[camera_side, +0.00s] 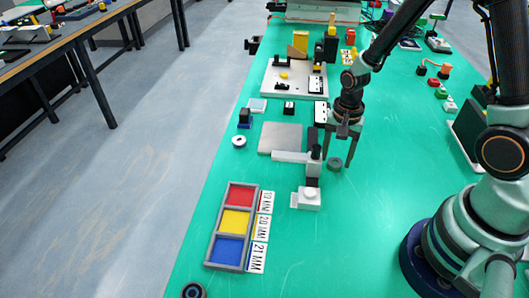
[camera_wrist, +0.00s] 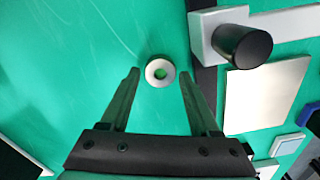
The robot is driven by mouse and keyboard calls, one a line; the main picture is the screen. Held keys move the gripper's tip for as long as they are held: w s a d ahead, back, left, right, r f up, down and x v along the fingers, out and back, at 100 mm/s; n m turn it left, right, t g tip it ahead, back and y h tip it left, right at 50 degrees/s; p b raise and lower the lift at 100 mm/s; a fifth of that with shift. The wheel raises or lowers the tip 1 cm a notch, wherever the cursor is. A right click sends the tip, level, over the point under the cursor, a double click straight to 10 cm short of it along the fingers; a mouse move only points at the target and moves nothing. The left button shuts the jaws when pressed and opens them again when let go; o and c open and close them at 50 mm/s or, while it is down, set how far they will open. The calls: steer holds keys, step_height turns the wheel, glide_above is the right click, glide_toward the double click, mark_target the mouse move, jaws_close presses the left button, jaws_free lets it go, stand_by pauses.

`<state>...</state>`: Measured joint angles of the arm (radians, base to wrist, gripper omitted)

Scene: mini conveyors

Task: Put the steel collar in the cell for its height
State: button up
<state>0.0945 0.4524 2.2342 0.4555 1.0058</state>
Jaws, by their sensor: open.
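The steel collar (camera_side: 335,164) is a small grey ring lying flat on the green bench. It shows as a pale ring in the wrist view (camera_wrist: 150,71). My gripper (camera_side: 339,160) is open and points down over it, with the collar between the fingertips in the wrist view (camera_wrist: 159,74). I cannot tell how far the tips are above the bench. The three-cell tray (camera_side: 213,237) stands at the front left with red, yellow and blue cells, all empty. Labels beside them read 19 mm (camera_side: 265,202), 20 mm (camera_side: 261,227) and 21 mm (camera_side: 257,257).
Left of my gripper stands a gauge-like fixture (camera_side: 290,157) with a dark post, by a grey plate (camera_side: 272,139). A white block with a knob (camera_side: 309,199) is in front. A white ring (camera_side: 239,141) and dark ring (camera_side: 194,291) lie left.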

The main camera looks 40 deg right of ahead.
steer(key=shift+f, duration=0.35)
jaws_close()
steer(key=shift+r, duration=0.1)
